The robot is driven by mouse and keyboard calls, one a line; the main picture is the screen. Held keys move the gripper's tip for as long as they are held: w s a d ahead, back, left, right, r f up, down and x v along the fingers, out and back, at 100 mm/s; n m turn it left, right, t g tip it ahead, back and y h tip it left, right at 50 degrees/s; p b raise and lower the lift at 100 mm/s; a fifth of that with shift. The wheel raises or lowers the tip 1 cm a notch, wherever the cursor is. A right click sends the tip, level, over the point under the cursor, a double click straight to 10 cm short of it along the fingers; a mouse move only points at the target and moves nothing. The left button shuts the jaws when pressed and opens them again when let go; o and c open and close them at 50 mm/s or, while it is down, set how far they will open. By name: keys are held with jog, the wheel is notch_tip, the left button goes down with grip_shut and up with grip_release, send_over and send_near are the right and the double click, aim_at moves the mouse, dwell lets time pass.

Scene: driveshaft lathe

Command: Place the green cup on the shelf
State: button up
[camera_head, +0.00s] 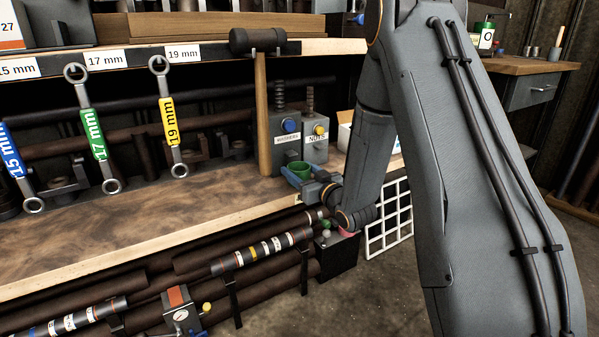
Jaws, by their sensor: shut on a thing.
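A green cup (299,169) shows at the right part of the wooden shelf (190,215), in front of the grey boxes marked WASHERS and NUTS. My gripper (296,178) is shut on the green cup. Its blue and grey jaws hide the cup's lower part, leaving mostly the rim and the dark inside in view. The cup looks about upright. I cannot tell whether its base touches the shelf.
The WASHERS box (287,139) and NUTS box (315,136) stand close behind the cup. A hammer (260,100) is upright just left. Wrenches (92,135) hang further left. The shelf's front left is clear. A white wire rack (388,220) hangs at the right end.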

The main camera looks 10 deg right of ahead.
jog(key=o, duration=1)
jog(key=shift+f, duration=0.15)
jog(key=shift+o, duration=0.2)
jog(key=p+v, duration=0.3)
jog(key=v, duration=0.9)
jog(key=s+a+r+g+h, duration=0.1)
jog(key=s+a+g, duration=0.15)
jog(key=a, duration=0.25)
jog(key=s+a+n+g+h, duration=0.1)
jog(key=a+g, duration=0.2)
jog(key=a, duration=0.3)
jog(key=s+a+r+g+h, duration=0.1)
jog(key=s+a+g, duration=0.15)
jog(key=a, duration=0.25)
jog(key=s+a+r+g, duration=0.1)
jog(key=s+a+g, duration=0.1)
jog(key=s, duration=0.8)
jog(key=s+a+r+n+g, duration=0.1)
jog(key=s+a+r+g, duration=0.1)
jog(key=s, duration=0.8)
jog(key=s+a+r+g, duration=0.2)
jog(key=s+a+g, duration=0.2)
jog(key=s, duration=0.7)
jog(key=shift+a+g+h, duration=0.2)
jog(key=shift+g+h, duration=0.2)
jog(key=shift+g, duration=0.2)
